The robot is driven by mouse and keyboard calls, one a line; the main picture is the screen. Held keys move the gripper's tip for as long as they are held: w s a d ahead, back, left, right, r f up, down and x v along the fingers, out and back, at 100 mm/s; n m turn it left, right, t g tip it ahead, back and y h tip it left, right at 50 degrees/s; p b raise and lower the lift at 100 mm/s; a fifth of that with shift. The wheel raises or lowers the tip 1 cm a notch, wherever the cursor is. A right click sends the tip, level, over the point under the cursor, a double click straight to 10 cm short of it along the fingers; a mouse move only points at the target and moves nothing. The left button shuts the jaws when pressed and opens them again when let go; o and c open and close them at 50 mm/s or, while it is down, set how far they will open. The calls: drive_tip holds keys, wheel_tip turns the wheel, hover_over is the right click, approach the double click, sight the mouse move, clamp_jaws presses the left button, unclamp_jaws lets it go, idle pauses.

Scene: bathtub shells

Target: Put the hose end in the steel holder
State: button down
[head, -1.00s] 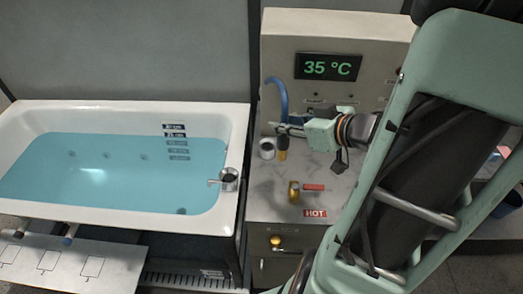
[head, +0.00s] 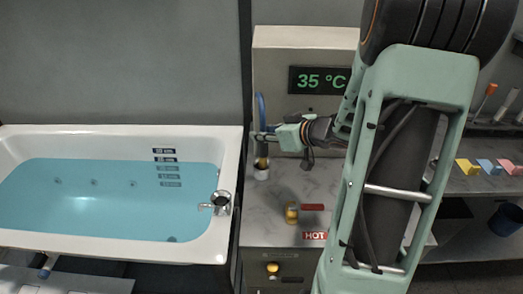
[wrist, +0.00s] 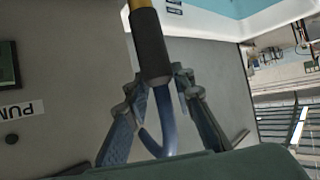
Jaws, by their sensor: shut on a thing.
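The hose end, a dark sleeve with a brass tip, points down in the head view (head: 262,161); its sleeve also shows in the wrist view (wrist: 150,48). My gripper (head: 266,137) is shut on it, with the fingers on both sides of the sleeve in the wrist view (wrist: 157,84). The blue hose (head: 260,108) loops up behind the gripper. The steel holder (head: 261,174), a small pale cup, stands on the counter directly below the hose end. The brass tip overlaps the holder's mouth; I cannot tell whether it is inside or just above. The wrist view does not show the holder.
The filled bathtub (head: 232,165) is to the left, with a metal fitting (head: 221,203) on its rim. A brass valve with a red handle (head: 311,207) sits on the counter in front. The panel (head: 270,65) reading 35 °C stands behind.

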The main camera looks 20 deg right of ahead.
sight(262, 143)
drive_tip(key=shift+w+f+b, duration=0.35)
drive_tip(key=shift+f+b, duration=0.05)
drive_tip(key=shift+f, duration=0.05)
drive_tip(key=f+b, duration=0.3)
drive_tip(key=shift+w+f+b, duration=0.15)
drive_tip(key=shift+w+b, duration=0.1)
drive_tip(key=shift+b, duration=0.1)
drive_tip(key=shift+f, duration=0.1)
drive_tip(key=c, duration=1.7)
unclamp_jaws()
drive_tip(key=shift+o, duration=0.2)
drive_tip(key=shift+s+d+r, duration=0.1)
drive_tip(key=shift+s+r, duration=0.05)
drive_tip(key=shift+r, duration=0.05)
drive_tip(key=p+v, duration=0.2)
drive_tip(key=v, duration=0.9)
drive_tip(key=shift+s, duration=0.35)
